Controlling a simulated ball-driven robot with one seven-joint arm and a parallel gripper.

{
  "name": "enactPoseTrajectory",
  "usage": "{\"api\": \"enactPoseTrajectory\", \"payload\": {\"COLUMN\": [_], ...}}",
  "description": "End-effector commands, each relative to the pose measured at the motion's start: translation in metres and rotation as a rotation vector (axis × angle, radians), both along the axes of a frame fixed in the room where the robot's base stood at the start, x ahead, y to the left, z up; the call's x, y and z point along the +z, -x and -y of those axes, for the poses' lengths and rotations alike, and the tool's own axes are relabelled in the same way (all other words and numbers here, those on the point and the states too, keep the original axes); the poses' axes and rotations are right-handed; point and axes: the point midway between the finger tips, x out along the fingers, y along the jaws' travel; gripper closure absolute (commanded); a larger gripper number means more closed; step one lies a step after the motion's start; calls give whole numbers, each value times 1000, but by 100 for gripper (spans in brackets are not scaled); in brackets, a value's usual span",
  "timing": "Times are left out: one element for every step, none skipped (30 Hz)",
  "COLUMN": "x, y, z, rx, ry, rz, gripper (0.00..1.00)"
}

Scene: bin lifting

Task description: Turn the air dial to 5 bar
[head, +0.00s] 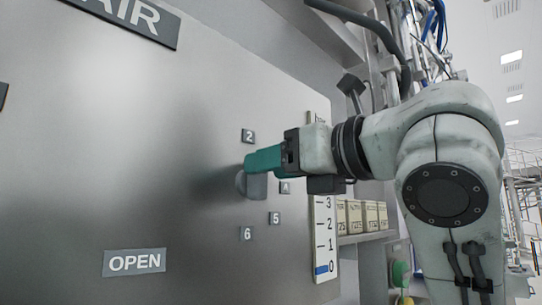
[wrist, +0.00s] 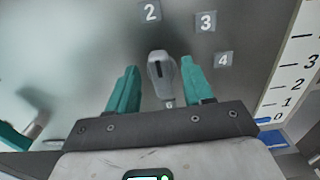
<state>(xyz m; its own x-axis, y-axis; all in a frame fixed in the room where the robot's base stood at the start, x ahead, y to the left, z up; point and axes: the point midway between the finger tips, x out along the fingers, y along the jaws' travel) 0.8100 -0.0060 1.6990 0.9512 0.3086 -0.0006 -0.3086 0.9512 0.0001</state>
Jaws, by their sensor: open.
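The grey air dial (wrist: 162,85) stands out from the metal panel and has a dark slot on its face. In the wrist view the slot points up, roughly towards the 2 label (wrist: 150,12). The 3 label (wrist: 206,22) and 4 label (wrist: 223,60) are to its right. My gripper (wrist: 158,66) is open, with one teal finger on each side of the dial; I cannot tell whether they touch it. In the head view my gripper partly covers the dial (head: 254,187). The 5 label (head: 275,218) is below right of the dial.
A white scale (head: 322,240) at the panel's right edge has a blue mark at 0. An OPEN plate (head: 134,262) is lower left and an AIR sign (head: 125,20) is above. A shelf with cream boxes (head: 362,216) is behind my arm.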

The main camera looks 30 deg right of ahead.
Motion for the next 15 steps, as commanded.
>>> {"api": "enactPoseTrajectory", "payload": {"x": [1,0,0,0,0,0,-1,-1,-1,-1,-1,-1,-1,-1,-1], "y": [-4,-6,-8,-9,-9,-10,-10,-10,-10,-10,-10,-10,-10,-10,-10], "z": [-2,-2,-3,-3,-3,-3,-3,-3,-3,-3,-3,-3,-3,-3,-3], "rx": [2,1,1,0,0,0,0,0,0,0,0,0,0,0,0], "ry": [-1,0,-1,-1,-1,0,0,0,0,0,0,0,0,0,0], "rz": [-3,-2,-1,0,0,0,1,1,1,1,0,0,0,0,0], "gripper": [49,49,49,49,49,49,49,49,49,49,49,49,49,52,56]}}
